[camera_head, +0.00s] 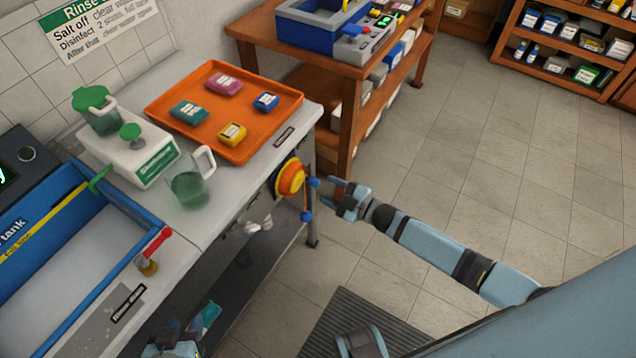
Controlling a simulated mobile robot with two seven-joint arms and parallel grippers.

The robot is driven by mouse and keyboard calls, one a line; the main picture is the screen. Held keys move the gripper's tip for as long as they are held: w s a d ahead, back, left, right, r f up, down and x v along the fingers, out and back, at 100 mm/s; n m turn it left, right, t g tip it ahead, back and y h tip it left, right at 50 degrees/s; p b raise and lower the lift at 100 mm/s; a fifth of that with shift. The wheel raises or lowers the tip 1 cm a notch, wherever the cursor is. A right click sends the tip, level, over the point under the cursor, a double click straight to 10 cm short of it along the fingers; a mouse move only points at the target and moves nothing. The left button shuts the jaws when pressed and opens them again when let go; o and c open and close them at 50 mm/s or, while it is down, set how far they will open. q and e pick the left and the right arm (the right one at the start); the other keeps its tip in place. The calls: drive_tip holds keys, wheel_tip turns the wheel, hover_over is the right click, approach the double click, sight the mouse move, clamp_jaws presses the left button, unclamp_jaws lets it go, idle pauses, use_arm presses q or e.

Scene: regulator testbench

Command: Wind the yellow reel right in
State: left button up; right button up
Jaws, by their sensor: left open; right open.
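The yellow reel (291,177), with an orange face, is mounted on the front side of the grey bench near its right end. A blue knob (313,182) sticks out from it, and a second blue piece (306,216) shows just below. My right gripper (335,194) is open beside the reel, its fingers close to the blue knob and not visibly closed on it. My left gripper (178,338) is open at the bottom edge, low in front of the bench and well away from the reel. Its fingers are partly cut off. Any line wound on the reel is too small to tell.
On the bench stand an orange tray (161,117) with several coloured packs, a white device (131,148), a clear jug (190,186) and a blue tank (52,333). A pale fitting (258,224) is below the bench edge. A wooden shelf table (300,38) stands behind. The right floor is clear.

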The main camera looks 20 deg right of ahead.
drive_tip(key=v, duration=0.8)
drive_tip(key=shift+s+d, duration=0.2)
